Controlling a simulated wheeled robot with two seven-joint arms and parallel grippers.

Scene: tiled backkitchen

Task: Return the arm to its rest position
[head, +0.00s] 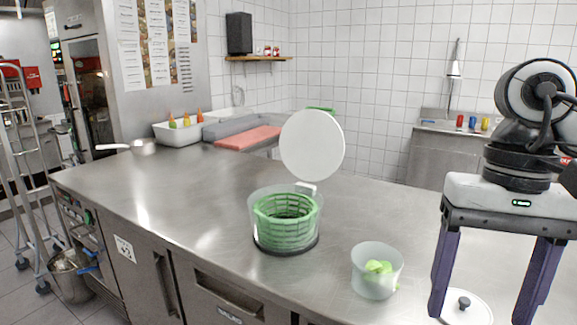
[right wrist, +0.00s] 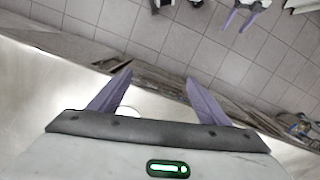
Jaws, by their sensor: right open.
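My right gripper (head: 478,314) hangs at the right of the head view, above the worktop, with its purple fingers wide apart and nothing between them. In the right wrist view the same gripper (right wrist: 159,78) is also open and empty. My left gripper (right wrist: 234,28) shows small at the top of the right wrist view, over the tiled floor, with its two purple fingers apart. It is outside the head view.
A salad spinner with a green basket (head: 287,215) stands mid-worktop, its white lid (head: 312,145) raised. A translucent bowl (head: 375,283) holds green pieces. A white knobbed lid (head: 478,308) lies by my right fingers. The worktop's left part (head: 150,190) is mostly clear.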

